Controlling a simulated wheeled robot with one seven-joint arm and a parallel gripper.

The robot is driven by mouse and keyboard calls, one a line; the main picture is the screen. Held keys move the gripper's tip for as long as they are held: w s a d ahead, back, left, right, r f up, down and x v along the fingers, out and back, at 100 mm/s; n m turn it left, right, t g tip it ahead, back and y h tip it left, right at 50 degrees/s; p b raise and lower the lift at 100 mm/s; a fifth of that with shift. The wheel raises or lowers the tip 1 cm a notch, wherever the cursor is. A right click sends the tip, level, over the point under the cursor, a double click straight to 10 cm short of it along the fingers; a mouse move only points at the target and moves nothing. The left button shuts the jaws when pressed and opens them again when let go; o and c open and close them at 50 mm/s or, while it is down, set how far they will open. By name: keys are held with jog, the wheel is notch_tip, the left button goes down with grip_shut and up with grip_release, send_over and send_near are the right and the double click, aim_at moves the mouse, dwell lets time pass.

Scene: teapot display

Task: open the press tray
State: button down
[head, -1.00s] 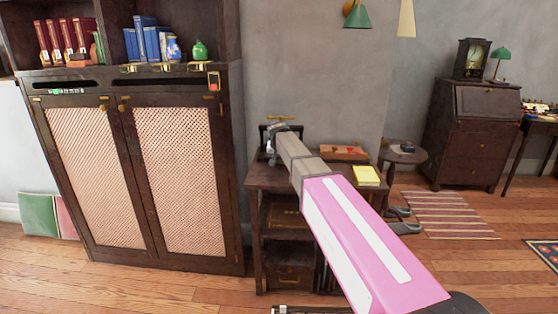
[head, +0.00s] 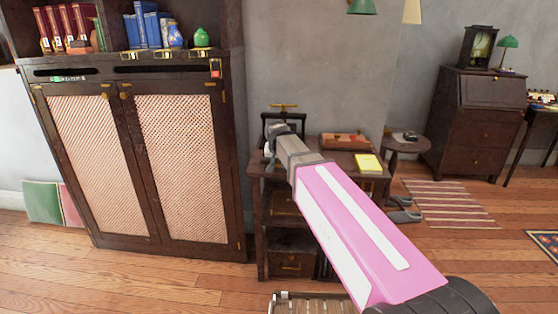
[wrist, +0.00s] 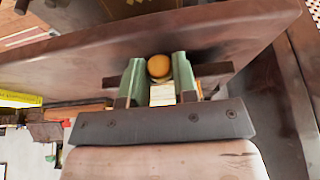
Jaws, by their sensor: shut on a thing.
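The press (head: 284,107), a dark frame with a brass handle on top, stands at the back left of a dark side table. My arm covers most of its lower part, so I cannot make out the tray in the head view. My gripper (wrist: 158,88) has green-padded fingers closed around a round brass-coloured knob (wrist: 158,66) in the wrist view. The knob stands in front of a broad dark wooden surface (wrist: 100,55). I cannot tell how far the tray is out. In the head view the fingers are hidden behind my arm's end.
The side table (head: 345,157) also holds a reddish box (head: 343,141) and a yellow book (head: 368,163). A tall cabinet (head: 180,170) stands close on the left. A slatted thing (head: 312,303) lies low in front. A small round table (head: 407,142) is at right.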

jog(key=c, duration=0.9)
grip_release()
jog(key=v, duration=1)
jog(key=shift+r, duration=0.4)
jog(key=shift+s, duration=0.15)
jog(key=s+d+f+g, duration=0.1)
jog(key=s+d+f, duration=0.4)
jog(key=d+f, duration=0.3)
jog(key=s+d+f+g, duration=0.2)
jog(key=s+d+f, duration=0.2)
jog(key=d+f, duration=0.4)
jog(key=s+d+f+g, duration=0.1)
jog(key=s+d+f, duration=0.4)
jog(key=f, duration=1)
jog(key=d, duration=0.3)
jog(key=shift+s+d+g, duration=0.3)
jog(key=shift+s, duration=0.05)
